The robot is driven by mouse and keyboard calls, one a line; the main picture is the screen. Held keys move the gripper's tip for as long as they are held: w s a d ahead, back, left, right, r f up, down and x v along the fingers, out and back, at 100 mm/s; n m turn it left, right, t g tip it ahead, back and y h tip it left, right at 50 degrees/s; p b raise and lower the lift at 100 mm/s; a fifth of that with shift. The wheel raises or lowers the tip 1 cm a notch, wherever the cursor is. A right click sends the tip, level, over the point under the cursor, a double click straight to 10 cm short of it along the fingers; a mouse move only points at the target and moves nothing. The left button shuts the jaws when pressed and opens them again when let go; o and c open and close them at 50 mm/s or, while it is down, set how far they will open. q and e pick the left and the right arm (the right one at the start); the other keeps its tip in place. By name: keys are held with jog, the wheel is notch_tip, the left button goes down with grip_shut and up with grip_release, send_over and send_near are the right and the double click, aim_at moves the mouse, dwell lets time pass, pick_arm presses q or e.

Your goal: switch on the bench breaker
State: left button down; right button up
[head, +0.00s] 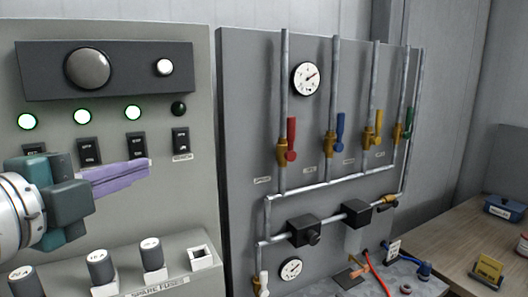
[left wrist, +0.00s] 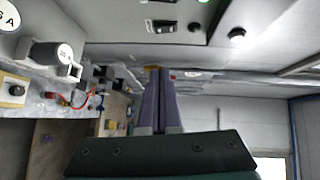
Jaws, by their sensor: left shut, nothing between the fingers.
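The bench breaker (head: 181,140) is the rightmost black rocker switch in the row on the grey panel, with a small label under it that is too small to read surely. The round lamp (head: 178,108) above it is dark. The three lamps to its left glow green. My left gripper (head: 147,169), with purple fingers, is shut and empty, in front of the panel, lower left of the breaker and apart from it in the picture. In the left wrist view its fingers (left wrist: 160,85) point at the panel area. My right gripper is not in view.
Other rocker switches (head: 89,151) sit left of the breaker, partly behind my gripper. Fuses (head: 98,266) and an empty square socket (head: 201,257) stand on the ledge below. A pipe board with coloured valves (head: 290,138) stands to the right, and a wooden bench (head: 440,250) beyond.

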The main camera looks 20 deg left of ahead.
pick_arm(q)
jog(key=p, duration=0.3)
send_near(186, 149)
jog(key=w+d, duration=0.3)
jog(key=w, duration=0.1)
jog(key=shift+w+a+f+p, duration=0.15)
jog(key=shift+w+a+p, duration=0.1)
jog(key=shift+w+a, duration=0.4)
jog(key=shift+w+a+f+p, duration=0.1)
jog(key=shift+w+a+p, duration=0.25)
jog(key=shift+a, duration=0.5)
jog(key=shift+w+a+f+b, duration=0.2)
jog(key=shift+f+b, duration=0.25)
jog(key=shift+b, duration=0.7)
jog(key=shift+r+m+t, duration=0.25)
jog(key=shift+m+t, duration=0.05)
